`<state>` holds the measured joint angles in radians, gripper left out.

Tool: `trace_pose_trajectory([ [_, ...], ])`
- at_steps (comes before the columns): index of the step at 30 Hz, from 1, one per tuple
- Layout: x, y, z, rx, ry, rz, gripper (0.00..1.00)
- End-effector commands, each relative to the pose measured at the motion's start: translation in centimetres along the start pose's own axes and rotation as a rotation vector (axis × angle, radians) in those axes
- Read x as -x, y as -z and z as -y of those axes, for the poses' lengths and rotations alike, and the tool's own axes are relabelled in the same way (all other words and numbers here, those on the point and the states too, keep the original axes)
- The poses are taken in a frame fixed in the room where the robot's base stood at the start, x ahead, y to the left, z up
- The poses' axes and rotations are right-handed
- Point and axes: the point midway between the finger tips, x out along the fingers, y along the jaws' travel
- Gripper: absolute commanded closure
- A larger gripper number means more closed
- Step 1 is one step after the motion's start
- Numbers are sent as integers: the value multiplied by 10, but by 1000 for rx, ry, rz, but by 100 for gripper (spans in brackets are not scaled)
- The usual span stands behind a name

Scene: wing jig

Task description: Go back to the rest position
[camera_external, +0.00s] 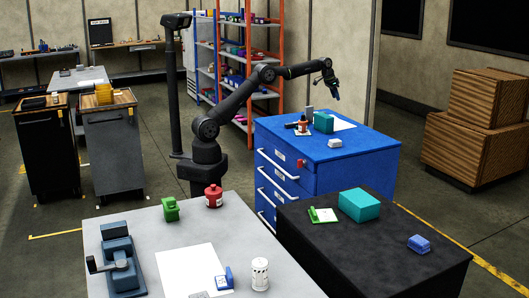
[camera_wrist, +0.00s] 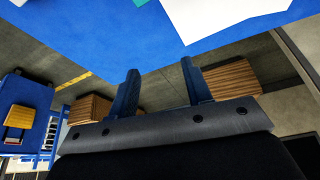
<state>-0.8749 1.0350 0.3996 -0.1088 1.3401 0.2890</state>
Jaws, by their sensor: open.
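My gripper (camera_external: 332,84) is at the end of my outstretched arm, above the blue cabinet (camera_external: 345,155) in the external view. In the wrist view my gripper (camera_wrist: 160,85) shows two blue fingers spread apart with nothing between them. It is open and empty. The blue cabinet top (camera_wrist: 115,25) fills the upper part of the wrist view, with a white sheet (camera_wrist: 225,15) on it. The fingers are apart from the cabinet's items.
The cabinet top holds a teal box (camera_external: 323,122), a red-and-white bottle (camera_external: 302,126) and a small white block (camera_external: 335,143). A black table (camera_external: 385,240) and a grey table (camera_external: 120,210) stand in front. Wooden crates (camera_external: 475,150) are at the right. Air around the gripper looks free.

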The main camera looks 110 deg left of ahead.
Motion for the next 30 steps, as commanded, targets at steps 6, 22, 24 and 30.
trace_pose_trajectory([
  [6, -4, 9, -45, -36, -15, 1, 55],
  [22, -9, 21, -150, -122, -49, 5, 55],
  [24, -9, 22, -164, -133, -53, 5, 55],
  [30, -9, 22, -204, -164, -66, 7, 55],
])
